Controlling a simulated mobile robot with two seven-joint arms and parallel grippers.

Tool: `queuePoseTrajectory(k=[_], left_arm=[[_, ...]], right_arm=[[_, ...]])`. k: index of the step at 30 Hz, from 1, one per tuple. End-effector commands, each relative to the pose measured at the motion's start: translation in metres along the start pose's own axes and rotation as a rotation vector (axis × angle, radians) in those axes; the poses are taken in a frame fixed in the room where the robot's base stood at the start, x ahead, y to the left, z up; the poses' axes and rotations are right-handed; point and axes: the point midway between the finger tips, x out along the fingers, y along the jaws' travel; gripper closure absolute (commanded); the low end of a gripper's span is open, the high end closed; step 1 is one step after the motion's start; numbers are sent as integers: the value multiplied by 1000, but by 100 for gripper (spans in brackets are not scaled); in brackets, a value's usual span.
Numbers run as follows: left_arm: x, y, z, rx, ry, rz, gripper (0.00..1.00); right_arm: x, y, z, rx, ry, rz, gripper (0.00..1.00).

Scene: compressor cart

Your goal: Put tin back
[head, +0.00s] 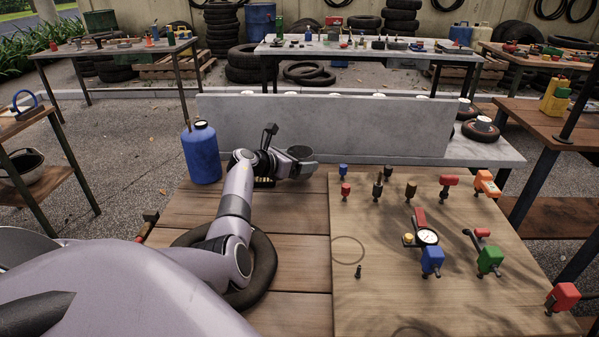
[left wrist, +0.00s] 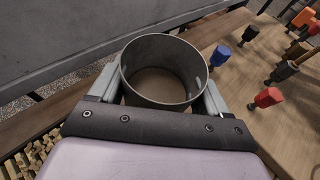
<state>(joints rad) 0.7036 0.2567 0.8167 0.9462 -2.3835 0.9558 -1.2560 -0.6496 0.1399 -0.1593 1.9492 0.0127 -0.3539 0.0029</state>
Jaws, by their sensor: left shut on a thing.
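A grey, open-topped round tin (left wrist: 160,92) is in my left gripper, with a finger on either side of it in the left wrist view. Its inside looks empty, with a tan bottom. In the head view the tin (head: 301,155) and my left gripper (head: 296,162) are small, near the grey upright panel and behind the back left corner of the pale wooden board (head: 385,300). The tin is held near upright; I cannot tell whether it touches the surface below. A thin ring outline (head: 348,250) marks the board's left part. My right gripper is not in view.
Several coloured tools and fittings stand on the board, including a gauge (head: 427,237) and a green piece (head: 489,260). A blue bottle (head: 202,153) stands left of my arm. The grey panel (head: 330,128) closes off the back.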

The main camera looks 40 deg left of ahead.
Motion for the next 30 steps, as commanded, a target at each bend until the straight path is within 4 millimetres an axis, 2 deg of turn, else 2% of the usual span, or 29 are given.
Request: queuePoseTrajectory(k=[3, 6, 18, 19, 21, 30], left_arm=[[8, 0, -20, -5, 1, 0, 57], [11, -1, -28, -2, -1, -1, 57], [12, 0, -35, 1, 2, 0, 57], [12, 0, -33, 0, 1, 0, 17], [12, 0, -32, 0, 1, 0, 0], [11, -1, -29, -1, 0, 0, 0]], right_arm=[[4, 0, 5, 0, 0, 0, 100], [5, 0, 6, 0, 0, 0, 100], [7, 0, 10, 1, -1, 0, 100], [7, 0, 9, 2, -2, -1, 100], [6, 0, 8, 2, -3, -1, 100], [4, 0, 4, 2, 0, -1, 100]])
